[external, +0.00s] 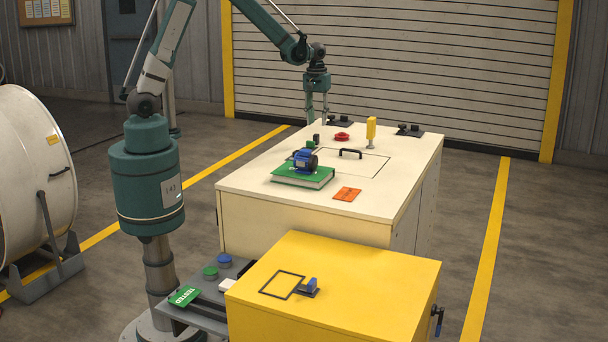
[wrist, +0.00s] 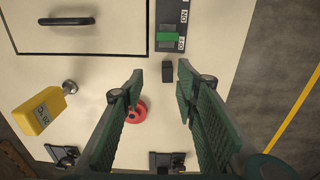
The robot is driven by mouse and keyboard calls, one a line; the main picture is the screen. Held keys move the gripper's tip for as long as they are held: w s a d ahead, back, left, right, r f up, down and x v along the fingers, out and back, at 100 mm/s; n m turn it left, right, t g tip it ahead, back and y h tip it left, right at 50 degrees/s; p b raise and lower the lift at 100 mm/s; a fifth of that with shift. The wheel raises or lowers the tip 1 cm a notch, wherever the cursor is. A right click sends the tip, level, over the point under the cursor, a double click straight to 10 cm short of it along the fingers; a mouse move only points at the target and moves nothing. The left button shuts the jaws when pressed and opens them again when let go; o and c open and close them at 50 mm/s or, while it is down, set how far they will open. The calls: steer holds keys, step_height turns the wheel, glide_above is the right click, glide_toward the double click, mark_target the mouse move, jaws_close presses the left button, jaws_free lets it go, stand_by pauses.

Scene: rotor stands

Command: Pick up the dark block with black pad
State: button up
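The small dark block (external: 316,138) stands on the cream worktop near its far left edge. In the wrist view the dark block (wrist: 167,73) lies between my two fingertips, just below the switch panel. Its black pad cannot be told apart from the rest at this size. My gripper (external: 317,121) points down above the far left part of the worktop. In the wrist view my gripper (wrist: 160,72) is open, with nothing held between its fingers. The fingers appear apart from the block.
A red ring (external: 342,136), a yellow bottle-like item (external: 371,128) and two dark stands (external: 340,121) (external: 410,131) are nearby. The switch panel (wrist: 183,12) adjoins the block. A blue motor (external: 305,160) sits on a green book (external: 303,177). A black handle (external: 350,152) rises from the worktop.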

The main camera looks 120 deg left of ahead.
mark_target(316, 135)
steer(key=shift+s+a+f+n, duration=0.2)
steer(key=shift+s+a+f, duration=0.15)
steer(key=shift+a+f, duration=0.2)
steer(key=shift+s+a+f+n, duration=0.2)
steer(key=shift+s+a+f, duration=0.15)
steer(key=shift+a, duration=0.2)
steer(key=shift+f, duration=0.1)
steer(key=shift+f, duration=1.25)
steer(key=shift+d+f+p, duration=0.1)
steer(key=shift+f+p, duration=0.45)
steer(key=shift+f, duration=2.05)
steer(key=c, duration=0.9)
